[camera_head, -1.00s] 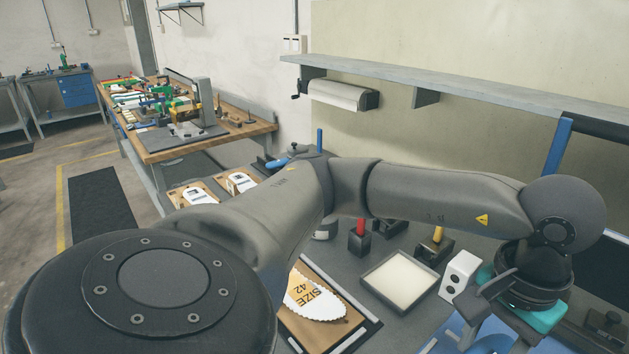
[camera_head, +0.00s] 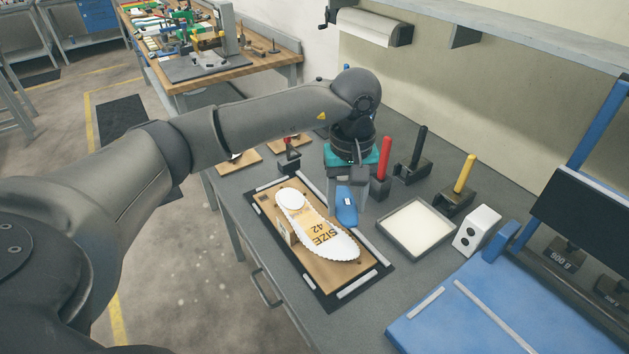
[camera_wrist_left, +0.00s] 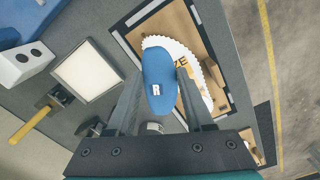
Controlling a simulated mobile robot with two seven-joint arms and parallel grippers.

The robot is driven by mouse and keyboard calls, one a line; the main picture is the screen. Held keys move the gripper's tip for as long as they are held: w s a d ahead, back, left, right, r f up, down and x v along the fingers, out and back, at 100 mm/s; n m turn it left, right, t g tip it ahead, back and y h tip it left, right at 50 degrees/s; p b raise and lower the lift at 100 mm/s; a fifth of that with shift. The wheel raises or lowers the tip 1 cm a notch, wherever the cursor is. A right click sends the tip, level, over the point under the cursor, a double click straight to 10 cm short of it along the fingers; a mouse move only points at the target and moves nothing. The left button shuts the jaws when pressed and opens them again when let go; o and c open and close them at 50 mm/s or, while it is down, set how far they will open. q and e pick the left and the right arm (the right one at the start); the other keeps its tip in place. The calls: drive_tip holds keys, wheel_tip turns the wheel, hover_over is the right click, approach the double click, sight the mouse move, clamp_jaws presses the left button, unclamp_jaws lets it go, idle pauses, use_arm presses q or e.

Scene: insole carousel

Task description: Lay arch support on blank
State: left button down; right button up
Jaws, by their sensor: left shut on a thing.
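The blank (camera_head: 322,232) is a white insole with a scalloped edge and a tan "SIZE 42" face. It lies on a wooden board in the middle of the bench. My left gripper (camera_head: 347,204) is shut on the blue arch support (camera_head: 346,208), above the board beside the blank. In the left wrist view the arch support (camera_wrist_left: 160,72), marked "R", sits between the fingertips (camera_wrist_left: 157,90) and covers part of the blank (camera_wrist_left: 190,60). My right gripper is not in view.
The wooden board (camera_head: 290,262) sits on a dark base with pale strips. A white-filled tray (camera_head: 415,228) and a white box with holes (camera_head: 476,231) stand to the right. Red (camera_head: 385,158), black (camera_head: 421,140) and yellow (camera_head: 464,172) handles stand behind.

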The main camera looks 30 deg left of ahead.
use_arm(q)
drive_tip(key=shift+w+a+f+n+b, duration=0.4)
drive_tip(key=shift+a+f+n, duration=0.65)
drive_tip(key=shift+f, duration=0.6)
drive_tip(key=shift+w+a+f+n+b, duration=0.4)
drive_tip(key=shift+a+f+n, duration=0.4)
drive_tip(key=shift+a+f, duration=0.7)
drive_tip(key=shift+w+a+f+n+b, duration=0.4)
drive_tip(key=shift+a+f+n, duration=0.55)
drive_tip(key=shift+f, duration=0.85)
drive_tip(key=shift+c, duration=1)
unclamp_jaws()
wheel_tip(320, 180, up, 15)
drive_tip(key=p, duration=0.1)
drive_tip(key=shift+r, duration=0.2)
drive_tip(key=shift+s, duration=0.1)
